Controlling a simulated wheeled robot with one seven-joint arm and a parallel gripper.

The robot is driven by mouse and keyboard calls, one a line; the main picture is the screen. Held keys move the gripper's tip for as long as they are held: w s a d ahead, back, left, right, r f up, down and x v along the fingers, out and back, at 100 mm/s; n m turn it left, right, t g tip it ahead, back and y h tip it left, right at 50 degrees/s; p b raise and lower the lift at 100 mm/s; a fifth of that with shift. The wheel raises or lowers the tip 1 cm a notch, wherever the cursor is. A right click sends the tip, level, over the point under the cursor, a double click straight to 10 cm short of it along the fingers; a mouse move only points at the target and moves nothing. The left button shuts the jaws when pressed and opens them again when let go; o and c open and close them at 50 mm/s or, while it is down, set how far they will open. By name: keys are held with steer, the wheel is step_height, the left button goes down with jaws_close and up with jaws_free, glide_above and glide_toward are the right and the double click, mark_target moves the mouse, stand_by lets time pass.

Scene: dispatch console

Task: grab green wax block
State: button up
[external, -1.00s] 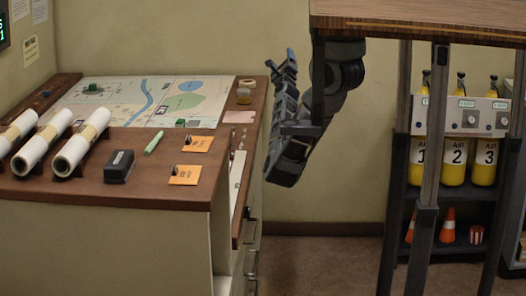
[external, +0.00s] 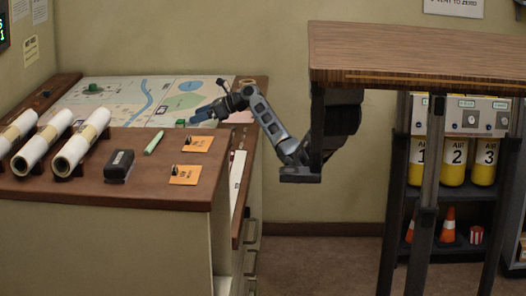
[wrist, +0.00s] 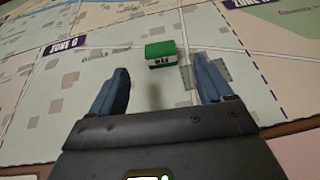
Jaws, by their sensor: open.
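In the external view a small green spot (external: 180,122) shows at the map's near edge, beside my fingers. My gripper (wrist: 160,68) is open and empty, its two blue fingers apart on either side of the view line to the block. In the external view my gripper (external: 195,117) is low over the near right part of the map. The fingers do not touch the block.
The map (external: 120,98) covers the back of the desk, with another green piece (external: 92,88) at its far left. A green stick (external: 154,142), a black block (external: 119,165), orange cards (external: 185,175) and rolled papers (external: 42,147) lie in front.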

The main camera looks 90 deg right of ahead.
mark_target(184, 121)
steer(key=shift+x, duration=1.25)
steer(key=shift+b+x, duration=0.95)
steer(key=shift+x, duration=1.8)
steer(key=shift+s, duration=0.1)
steer(key=shift+c, duration=0.3)
steer(key=c, duration=1)
